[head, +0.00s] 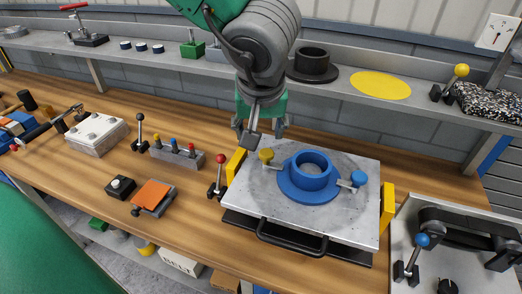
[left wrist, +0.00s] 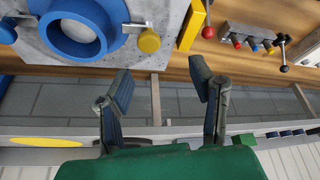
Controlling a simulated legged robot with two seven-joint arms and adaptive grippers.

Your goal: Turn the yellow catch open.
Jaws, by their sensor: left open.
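The yellow catch (head: 266,155) is a round knob on a short metal bar at the left of a blue flanged ring (head: 308,185). Its bar points toward the ring's flange; I cannot tell whether it overlaps it. A blue catch (head: 358,178) sits at the ring's right. All are on a grey pallet plate (head: 250,200). My left gripper (head: 262,132) hangs behind the plate's back edge, open and empty, apart from the yellow catch. In the left wrist view, the yellow catch (left wrist: 148,41) lies above the spread fingers (left wrist: 160,82). My right gripper is not in view.
Yellow blocks (head: 387,205) flank the plate, and a black handle (head: 290,238) is at its front. A red-knobbed lever (head: 219,172) stands close on the left. The shelf (head: 340,92) runs behind, carrying a black flanged ring (head: 312,64) and a yellow disc (head: 380,86).

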